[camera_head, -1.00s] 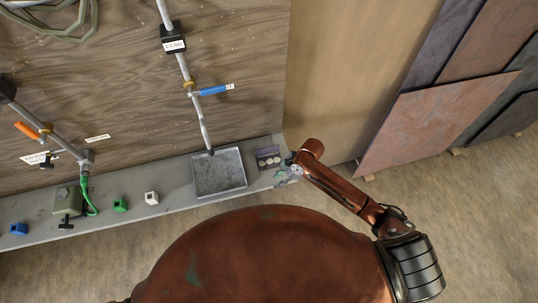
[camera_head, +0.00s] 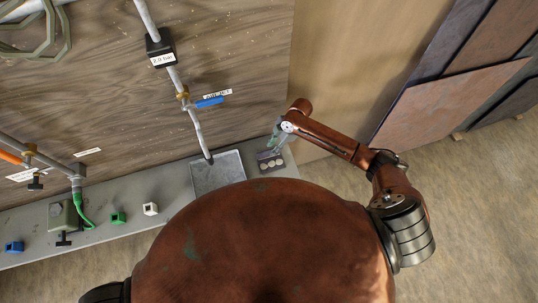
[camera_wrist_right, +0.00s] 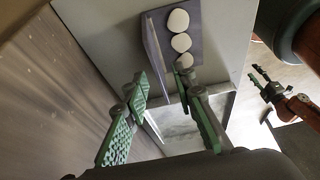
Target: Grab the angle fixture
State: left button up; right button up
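The angle fixture (camera_head: 270,165) is a small grey bracket with pale round discs on its flat face, at the bench's right end beside the grey tray. In the right wrist view the fixture (camera_wrist_right: 187,14) shows its disc-bearing plate and a thin upright plate edge-on. My right gripper (camera_head: 278,137) is just behind the fixture in the head view. In the wrist view its green-padded fingers (camera_wrist_right: 160,80) are apart and empty, with their tips close to the upright plate; contact cannot be told. My left gripper (camera_wrist_right: 262,95) shows at the right of the wrist view, fingers spread and empty.
The grey tray (camera_head: 218,175) lies left of the fixture on the narrow bench (camera_head: 100,243). A wooden wall panel (camera_head: 110,100) with pipes and a blue-handled valve (camera_head: 210,102) rises behind. White (camera_head: 151,209), green (camera_head: 118,217) and blue (camera_head: 14,247) blocks stand farther left.

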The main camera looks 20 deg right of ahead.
aim_at(266, 157)
jog(key=shift+s+a+f, duration=0.2)
jog(key=shift+f, duration=0.55)
jog(key=x, duration=0.1)
jog(key=p+x, duration=0.1)
jog(key=x, duration=0.2)
jog(key=shift+w+d+f, duration=0.1)
jog(key=shift+w+f, duration=0.05)
jog(key=shift+w, duration=0.25)
jog(key=shift+f, duration=0.1)
pick_arm(q)
jog(key=shift+w+a+r, duration=0.1)
jog(key=shift+w+r, duration=0.35)
jog(key=shift+r, duration=0.3)
jog(key=shift+s, duration=0.15)
jog(key=shift+s+f, duration=0.2)
jog(key=shift+s, duration=0.35)
pick_arm(e)
jog(key=shift+f, duration=0.25)
jog(key=shift+c, duration=0.2)
